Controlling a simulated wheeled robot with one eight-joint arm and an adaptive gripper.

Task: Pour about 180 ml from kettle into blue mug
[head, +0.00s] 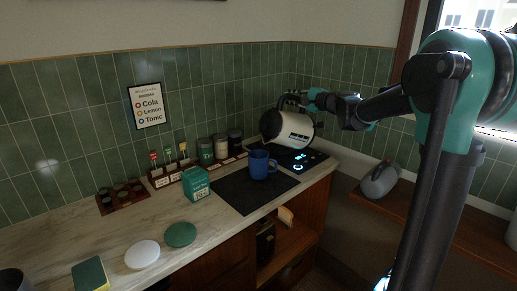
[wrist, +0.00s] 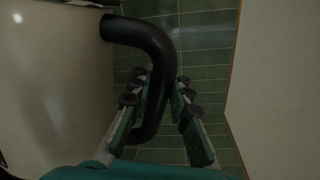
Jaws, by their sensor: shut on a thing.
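The kettle (head: 288,131) is white with a dark base and a black handle. It is off the counter and tilted, with its upper end to the left, above and behind the blue mug (head: 259,165). The mug stands upright on a black mat (head: 241,194). My gripper (head: 306,99) is shut on the kettle's handle. In the wrist view the gripper (wrist: 163,105) has its fingers on both sides of the black handle (wrist: 158,62), with the pale kettle body (wrist: 55,75) to the left. No stream of liquid is visible, and the mug's inside cannot be made out.
A black hob or base plate with lit marks (head: 298,158) lies right of the mug. A teal box (head: 196,184) stands left of the mat. Dark canisters (head: 221,146) line the wall behind. A grey kettle-like vessel (head: 380,180) sits on the lower wooden shelf at right.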

